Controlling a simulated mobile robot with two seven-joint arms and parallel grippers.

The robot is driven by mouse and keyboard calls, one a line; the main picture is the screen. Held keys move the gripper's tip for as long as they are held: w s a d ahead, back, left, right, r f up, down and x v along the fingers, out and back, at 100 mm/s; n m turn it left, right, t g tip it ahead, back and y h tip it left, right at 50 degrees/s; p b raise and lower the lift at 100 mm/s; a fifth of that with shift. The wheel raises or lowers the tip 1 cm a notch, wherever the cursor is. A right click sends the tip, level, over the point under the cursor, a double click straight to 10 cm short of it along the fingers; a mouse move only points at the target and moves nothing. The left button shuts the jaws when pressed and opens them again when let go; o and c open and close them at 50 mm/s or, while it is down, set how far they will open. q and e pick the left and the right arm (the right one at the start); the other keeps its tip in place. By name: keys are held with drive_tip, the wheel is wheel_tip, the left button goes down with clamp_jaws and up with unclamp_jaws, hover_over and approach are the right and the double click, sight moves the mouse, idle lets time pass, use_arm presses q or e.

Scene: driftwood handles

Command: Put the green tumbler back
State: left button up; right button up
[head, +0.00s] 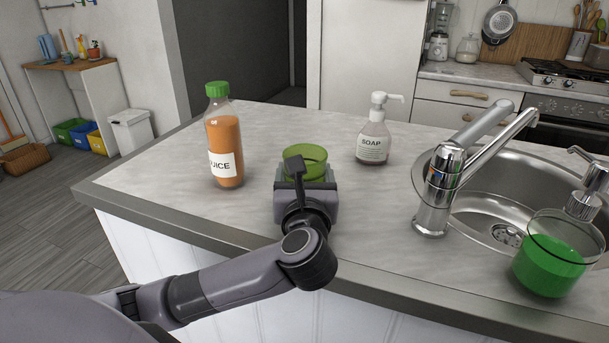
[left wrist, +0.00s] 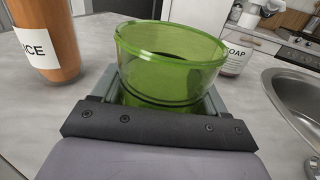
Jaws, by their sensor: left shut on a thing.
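The green tumbler (head: 305,155) is a clear green cup with an open top, upright at the worktop near its front edge. My left gripper (head: 305,182) is shut on it from the front side. In the left wrist view the tumbler (left wrist: 170,60) stands between the jaws (left wrist: 165,100), which hide its lower part. I cannot tell whether its base touches the worktop. My right gripper is not in view.
A juice bottle (head: 224,140) stands to the left of the tumbler, and a soap dispenser (head: 374,135) behind it to the right. The worktop (head: 270,120) behind the tumbler is clear.

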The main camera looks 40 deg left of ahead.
use_arm(q)
drive_tip(key=shift+f, duration=0.1)
drive_tip(key=o, duration=1.3)
drive_tip(key=shift+r, duration=0.2)
drive_tip(key=v, duration=1)
drive_tip(key=shift+s+d+f+b, duration=0.15)
drive_tip(key=shift+s+d+b, duration=0.1)
drive_tip(key=shift+b, duration=0.15)
drive_tip(key=shift+s+d, duration=0.35)
drive_tip(key=shift+s, duration=0.2)
